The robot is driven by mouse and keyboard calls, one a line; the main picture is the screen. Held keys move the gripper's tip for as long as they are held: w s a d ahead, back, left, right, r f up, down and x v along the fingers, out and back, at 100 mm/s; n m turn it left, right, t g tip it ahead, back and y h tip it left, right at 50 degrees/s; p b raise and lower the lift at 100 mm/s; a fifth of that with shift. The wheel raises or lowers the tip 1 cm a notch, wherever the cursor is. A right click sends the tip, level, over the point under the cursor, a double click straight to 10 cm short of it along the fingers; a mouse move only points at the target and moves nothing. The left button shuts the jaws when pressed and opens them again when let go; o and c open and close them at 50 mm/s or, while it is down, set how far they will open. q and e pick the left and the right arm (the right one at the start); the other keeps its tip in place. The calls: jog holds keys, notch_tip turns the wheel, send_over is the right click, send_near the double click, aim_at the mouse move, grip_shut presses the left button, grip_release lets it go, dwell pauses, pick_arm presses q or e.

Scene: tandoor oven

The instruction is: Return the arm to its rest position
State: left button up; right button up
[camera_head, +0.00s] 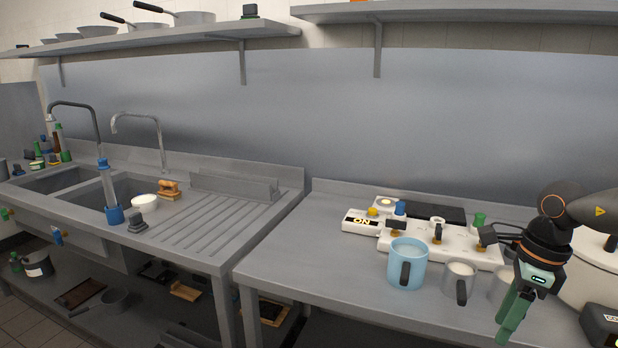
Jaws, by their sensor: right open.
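My right arm (592,209) comes in from the right edge, bent at a dark wrist. Its right gripper (514,312) has green fingers pointing down, over the front right part of the steel table. It is open and I see nothing held in it. The gripper partly hides a pale cup (500,283) behind it; whether they touch cannot be told. My left gripper is not in view.
A large white rounded vessel (585,262) and a dark box (604,324) are at right. The table's left part is clear.

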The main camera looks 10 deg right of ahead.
jog(key=s+a+f+m+t+y+p, duration=0.1)
jog(key=s+f+m+t+y, duration=0.1)
jog(key=f+m+t, duration=0.7)
jog(key=s+a+f+m+t+y+p, duration=0.1)
jog(key=s+f+m+t+y, duration=0.15)
jog(key=f+m, duration=1.15)
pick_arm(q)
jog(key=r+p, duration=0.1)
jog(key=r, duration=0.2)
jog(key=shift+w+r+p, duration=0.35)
pick_arm(e)
jog(key=s+a+f+m+g+h, duration=0.1)
jog(key=s+a+f+m, duration=0.3)
jog(key=a+m, duration=0.5)
jog(key=s+a+f+m+g+h, duration=0.2)
jog(key=s+a+f+m, duration=0.3)
jog(key=a+m, duration=0.4)
jog(key=s+m, duration=0.1)
jog(key=m, duration=0.2)
jog(key=shift+a+m+h, duration=0.3)
jog(key=shift+a+h, duration=0.05)
